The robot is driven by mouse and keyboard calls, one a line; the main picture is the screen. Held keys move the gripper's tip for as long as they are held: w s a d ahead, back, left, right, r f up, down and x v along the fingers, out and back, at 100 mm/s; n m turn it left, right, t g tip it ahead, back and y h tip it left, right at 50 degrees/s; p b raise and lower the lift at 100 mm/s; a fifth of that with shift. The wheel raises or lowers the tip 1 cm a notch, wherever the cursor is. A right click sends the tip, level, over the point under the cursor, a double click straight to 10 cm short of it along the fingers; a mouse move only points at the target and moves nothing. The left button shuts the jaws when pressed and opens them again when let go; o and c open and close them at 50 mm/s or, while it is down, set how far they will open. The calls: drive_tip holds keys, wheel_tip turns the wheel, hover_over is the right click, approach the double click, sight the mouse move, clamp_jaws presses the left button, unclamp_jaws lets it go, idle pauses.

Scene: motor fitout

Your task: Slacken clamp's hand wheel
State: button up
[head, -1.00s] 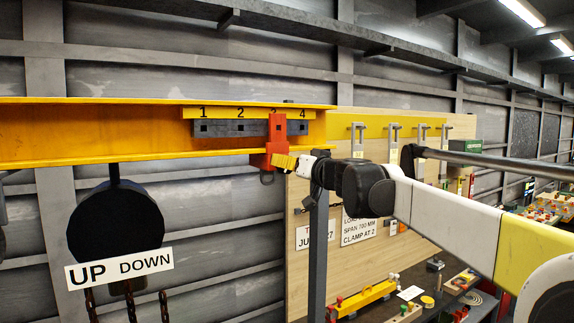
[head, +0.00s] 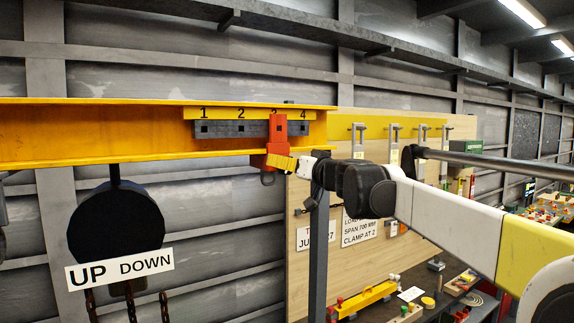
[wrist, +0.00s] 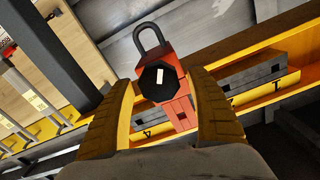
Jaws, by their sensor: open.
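The red clamp (head: 277,130) hangs on the yellow beam (head: 90,133) at mark 3, partly covering that number. In the wrist view the clamp (wrist: 181,113) shows upside down, with a dark shackle (wrist: 150,36) at its end. Its hand wheel (wrist: 148,86) is a black octagonal knob with a pale mark at its middle. My gripper (wrist: 161,78) is open, with one yellow finger on each side of the wheel; I cannot tell whether they touch it. In the head view my gripper (head: 284,163) is at the clamp's lower part, and the wheel is hidden.
A grey slotted bar (head: 222,129) runs along the beam under marks 1 to 4. A dark round hoist (head: 115,222) with an UP DOWN sign (head: 119,268) hangs at left. A dark post (head: 318,255) stands below my wrist. Behind is a wooden board (head: 350,275) with signs, one reading "CLAMP AT 2".

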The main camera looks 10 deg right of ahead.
drive_tip(key=v, duration=1.2)
